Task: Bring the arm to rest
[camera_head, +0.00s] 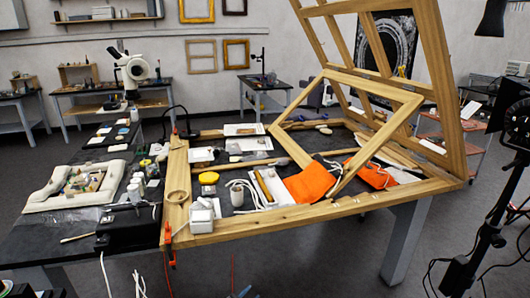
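I cannot make out the fingers of my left gripper in the head view. A small dark shape at the bottom left corner is cut off by the picture edge, and I cannot tell if it belongs to my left arm. My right gripper does not show. No arm reaches over the workbench (60,240) or the tilted wooden frame (440,80), and I see nothing held.
A wooden easel tray (310,210) holds orange cloths (310,183) and small tools. A white tray of fragments (80,187) lies at left. A dark lamp stand (490,215) is at right. Cables hang at the front.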

